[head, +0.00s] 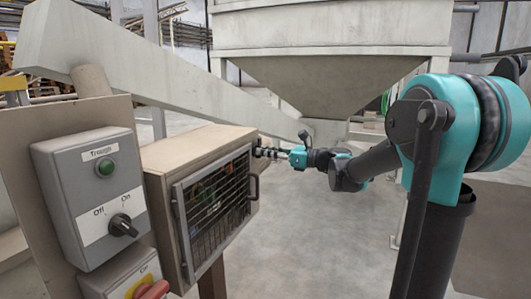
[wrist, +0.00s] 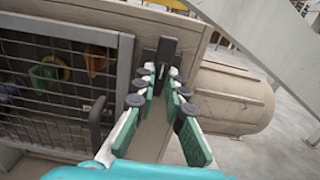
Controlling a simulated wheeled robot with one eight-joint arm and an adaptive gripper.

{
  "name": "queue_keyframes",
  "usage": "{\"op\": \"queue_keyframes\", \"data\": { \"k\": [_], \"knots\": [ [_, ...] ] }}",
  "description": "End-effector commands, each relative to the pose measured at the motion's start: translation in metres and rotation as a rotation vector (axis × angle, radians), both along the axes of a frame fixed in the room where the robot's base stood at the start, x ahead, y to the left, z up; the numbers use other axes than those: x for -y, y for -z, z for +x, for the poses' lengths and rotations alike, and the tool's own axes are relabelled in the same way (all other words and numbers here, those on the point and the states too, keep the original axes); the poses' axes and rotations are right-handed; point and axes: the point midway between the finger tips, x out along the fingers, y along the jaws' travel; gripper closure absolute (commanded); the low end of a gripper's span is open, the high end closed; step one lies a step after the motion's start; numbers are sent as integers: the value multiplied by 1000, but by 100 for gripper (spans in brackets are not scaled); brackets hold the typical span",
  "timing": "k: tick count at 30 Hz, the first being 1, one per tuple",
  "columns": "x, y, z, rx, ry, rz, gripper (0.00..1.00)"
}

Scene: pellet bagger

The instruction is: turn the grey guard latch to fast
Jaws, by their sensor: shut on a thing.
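The guard latch (wrist: 167,50) is a dark grey bar on the cabinet's front frame, just right of the mesh guard (wrist: 60,80) in the wrist view. It stands about upright in that picture. My gripper (wrist: 161,78) is shut on the latch's near end, and the fingers hide part of it. In the head view my gripper (head: 275,153) reaches from the right to the far front edge of the beige cabinet (head: 190,146). The latch is too small and covered there to make out. The mesh guard (head: 213,203) looks closed against the cabinet.
A dark guard handle (wrist: 97,117) stands out close left of my fingers. A beige cylinder (wrist: 235,98) lies to the right. A grey switch box (head: 92,195) is at near left, above a red rotary switch (head: 153,290). A hopper (head: 330,75) hangs behind. The floor in front is clear.

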Motion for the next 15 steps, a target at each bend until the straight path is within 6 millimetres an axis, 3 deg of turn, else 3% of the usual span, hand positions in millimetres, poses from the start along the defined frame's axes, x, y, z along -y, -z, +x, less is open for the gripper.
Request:
{"op": "queue_keyframes", "data": {
  "k": [15],
  "knots": [
    [0,0,-1,112,0,-41,100]
  ]
}}
